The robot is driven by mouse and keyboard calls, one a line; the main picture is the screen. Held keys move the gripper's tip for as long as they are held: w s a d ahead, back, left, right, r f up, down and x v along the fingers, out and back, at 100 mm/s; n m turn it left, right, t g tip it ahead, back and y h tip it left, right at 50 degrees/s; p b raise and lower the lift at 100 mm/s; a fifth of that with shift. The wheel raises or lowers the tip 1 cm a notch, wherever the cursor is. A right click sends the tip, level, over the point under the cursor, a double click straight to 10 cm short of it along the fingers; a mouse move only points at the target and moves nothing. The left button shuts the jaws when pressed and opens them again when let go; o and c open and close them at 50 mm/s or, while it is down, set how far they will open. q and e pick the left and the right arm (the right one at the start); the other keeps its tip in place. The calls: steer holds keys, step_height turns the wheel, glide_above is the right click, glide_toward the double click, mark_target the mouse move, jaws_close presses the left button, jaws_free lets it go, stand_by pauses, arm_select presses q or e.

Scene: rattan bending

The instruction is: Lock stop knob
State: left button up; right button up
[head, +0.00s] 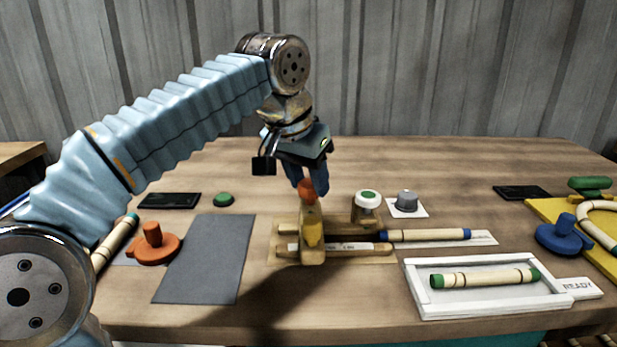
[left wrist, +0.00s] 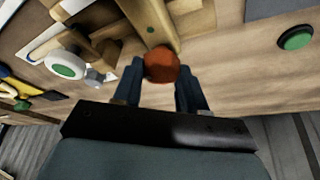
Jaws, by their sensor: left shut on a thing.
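An orange-red stop knob (head: 306,190) stands on top of a wooden stop block (head: 312,253) with a yellow part on its near side. My left gripper (head: 311,187) points down from above with its fingers around the knob. In the left wrist view the knob (left wrist: 161,65) sits between the two dark blue fingertips (left wrist: 160,72), and the gripper is shut on it. The block rests across a wooden rail (head: 350,249) with a pale printed strip. My right gripper is not in view.
A white-and-green capped post (head: 367,206) and a grey knob (head: 406,200) stand right of the block. A blue-tipped rattan rod (head: 430,235) lies beside them. A white READY tray (head: 485,300) holds a green-tipped rod. A grey mat (head: 207,262) lies left, next to an orange knobbed disc (head: 153,247).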

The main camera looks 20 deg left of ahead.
arm_select(q)
steer(key=m+h, duration=0.1)
steer(key=m, duration=0.3)
steer(key=shift+w+a+h, duration=0.1)
steer(key=shift+a+h, duration=0.05)
steer(key=shift+h, duration=0.25)
steer(key=m+g+h, duration=0.1)
steer(key=m, duration=0.5)
steer(key=m+g, duration=0.1)
steer(key=shift+w+a+m+g+h, duration=0.1)
steer(key=shift+w+m+g+h, duration=0.05)
steer(key=shift+m+g+h, duration=0.2)
steer(key=shift+w+m+g+h, duration=0.15)
steer(key=shift+m+g, duration=0.2)
steer(key=shift+m, duration=0.6)
steer(key=shift+s+m+g+h, duration=0.1)
steer(key=shift+m+g, duration=0.2)
steer(key=shift+m, duration=0.6)
steer(key=o, duration=1.1)
steer(key=shift+c, duration=0.2)
